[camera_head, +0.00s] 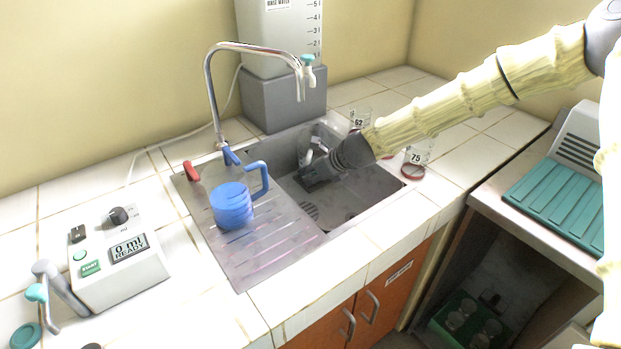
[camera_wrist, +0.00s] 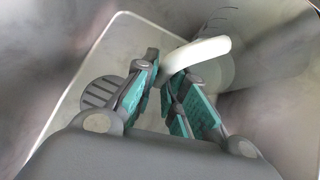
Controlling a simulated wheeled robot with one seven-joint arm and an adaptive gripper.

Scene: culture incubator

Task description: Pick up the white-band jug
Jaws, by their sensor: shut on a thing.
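My gripper (camera_head: 308,158) reaches down into the steel sink, its fingers pointing toward the back wall. In the wrist view, its teal-padded fingers (camera_wrist: 160,65) are closed around the near end of a pale white curved handle (camera_wrist: 205,53). The handle belongs to a pale, see-through-looking jug (camera_wrist: 222,72) with scale marks behind it, toward the upper right. The jug's band cannot be made out. In the head view, my gripper and arm largely hide the jug. A blue jug (camera_head: 232,205) stands upright on the drainboard, apart from my gripper.
A tall faucet (camera_head: 213,95) with red and blue levers stands at the sink's back left. Beakers marked 62 (camera_head: 359,117) and 75 (camera_head: 416,156) stand beside the sink. A dispenser box (camera_head: 118,262) is on the left counter. A grey-based water tank (camera_head: 283,98) stands behind.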

